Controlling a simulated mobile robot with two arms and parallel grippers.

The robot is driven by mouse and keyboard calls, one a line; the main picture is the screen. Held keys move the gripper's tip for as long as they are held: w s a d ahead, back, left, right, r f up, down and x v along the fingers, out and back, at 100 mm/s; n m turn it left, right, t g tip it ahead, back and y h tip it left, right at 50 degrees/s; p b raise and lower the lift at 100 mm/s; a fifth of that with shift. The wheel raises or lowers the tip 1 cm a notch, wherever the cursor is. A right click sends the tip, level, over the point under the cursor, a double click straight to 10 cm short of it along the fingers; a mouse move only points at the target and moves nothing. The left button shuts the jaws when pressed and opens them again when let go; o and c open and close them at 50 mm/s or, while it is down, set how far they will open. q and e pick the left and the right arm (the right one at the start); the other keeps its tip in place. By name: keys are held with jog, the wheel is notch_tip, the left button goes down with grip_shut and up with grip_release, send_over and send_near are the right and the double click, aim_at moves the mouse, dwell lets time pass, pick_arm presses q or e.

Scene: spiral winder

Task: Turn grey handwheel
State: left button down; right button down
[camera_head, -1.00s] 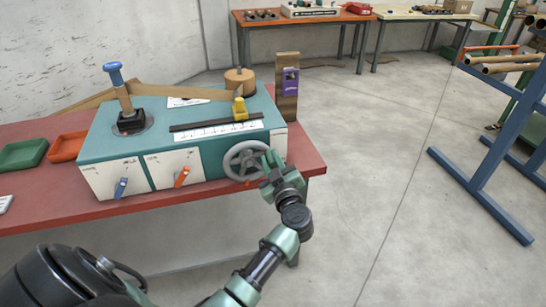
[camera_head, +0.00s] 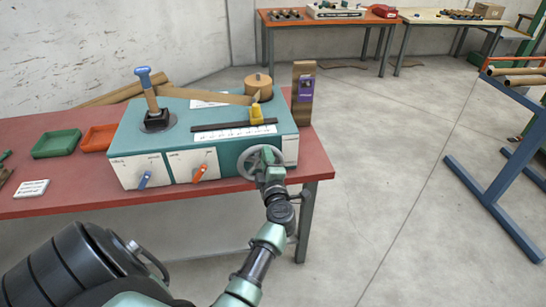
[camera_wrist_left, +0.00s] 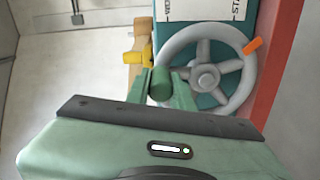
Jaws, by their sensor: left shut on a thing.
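The grey handwheel (camera_head: 247,161) is on the front right of a teal machine (camera_head: 216,160). In the left wrist view the handwheel (camera_wrist_left: 206,76) shows its spokes, hub and an orange mark (camera_wrist_left: 253,45) at its rim. My left gripper (camera_head: 270,172) is at the wheel's right side in the head view. In the left wrist view my left gripper (camera_wrist_left: 164,89) has its fingers closed on both sides of a dark green cylindrical grip (camera_wrist_left: 160,84) by the rim. Part of the wheel is hidden behind the gripper. My right gripper is not in view.
The machine stands on a red table (camera_head: 75,190) with a green tray (camera_head: 56,143) and an orange tray (camera_head: 98,138). A blue rack (camera_head: 500,195) stands right; the floor between is clear.

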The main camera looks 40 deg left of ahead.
pick_arm(q)
jog(key=shift+s+a+n, duration=0.2)
jog(key=shift+s+n, duration=0.05)
jog(key=shift+n, duration=0.15)
jog(key=shift+s+a+n, duration=0.1)
jog(key=shift+s+n, duration=0.1)
jog(key=shift+n, duration=0.2)
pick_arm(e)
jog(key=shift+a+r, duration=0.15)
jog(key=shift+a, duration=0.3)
pick_arm(q)
jog(key=shift+f, duration=0.1)
jog(key=c, duration=1.2)
grip_release()
jog(key=shift+c, duration=0.2)
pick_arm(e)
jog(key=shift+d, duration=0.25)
